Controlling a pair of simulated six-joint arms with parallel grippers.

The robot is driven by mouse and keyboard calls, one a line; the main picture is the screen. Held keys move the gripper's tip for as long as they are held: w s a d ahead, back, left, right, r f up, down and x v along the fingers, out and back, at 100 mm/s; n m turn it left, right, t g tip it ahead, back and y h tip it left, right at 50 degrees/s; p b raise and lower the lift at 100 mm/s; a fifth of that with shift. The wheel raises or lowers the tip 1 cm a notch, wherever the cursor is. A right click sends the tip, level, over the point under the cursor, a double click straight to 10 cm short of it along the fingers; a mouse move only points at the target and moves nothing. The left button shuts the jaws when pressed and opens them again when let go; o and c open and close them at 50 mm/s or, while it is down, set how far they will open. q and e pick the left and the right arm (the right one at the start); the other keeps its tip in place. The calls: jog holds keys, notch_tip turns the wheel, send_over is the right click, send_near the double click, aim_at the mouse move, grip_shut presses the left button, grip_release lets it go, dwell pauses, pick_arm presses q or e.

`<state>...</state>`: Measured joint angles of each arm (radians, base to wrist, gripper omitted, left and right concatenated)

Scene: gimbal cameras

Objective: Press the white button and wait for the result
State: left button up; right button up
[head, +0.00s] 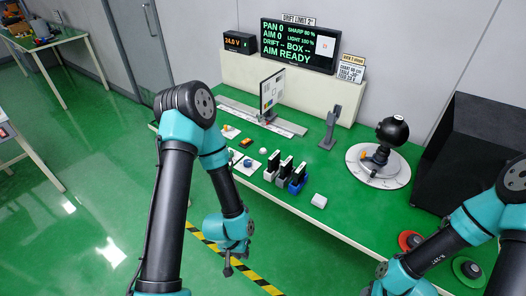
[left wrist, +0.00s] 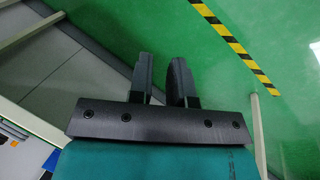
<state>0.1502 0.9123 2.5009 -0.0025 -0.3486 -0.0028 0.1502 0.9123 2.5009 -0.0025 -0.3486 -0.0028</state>
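A small white round knob (head: 263,151), which looks like the white button, sits on the green table behind the small camera-like blocks. My left gripper (head: 228,264) hangs pointing down over the floor in front of the table, apart from both. In the left wrist view its two dark fingers (left wrist: 160,78) stand a little apart with nothing between them. My right arm comes in at the lower right; its gripper is below the picture edge.
A display (head: 298,46) reads "AIM READY". Black, grey and blue blocks (head: 285,172) stand near the front edge. A black ball device (head: 392,131) sits on a round white dial. Red (head: 410,241) and green (head: 467,270) round pads lie by my right arm.

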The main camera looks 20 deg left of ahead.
pick_arm(q)
grip_shut()
dwell(1.1)
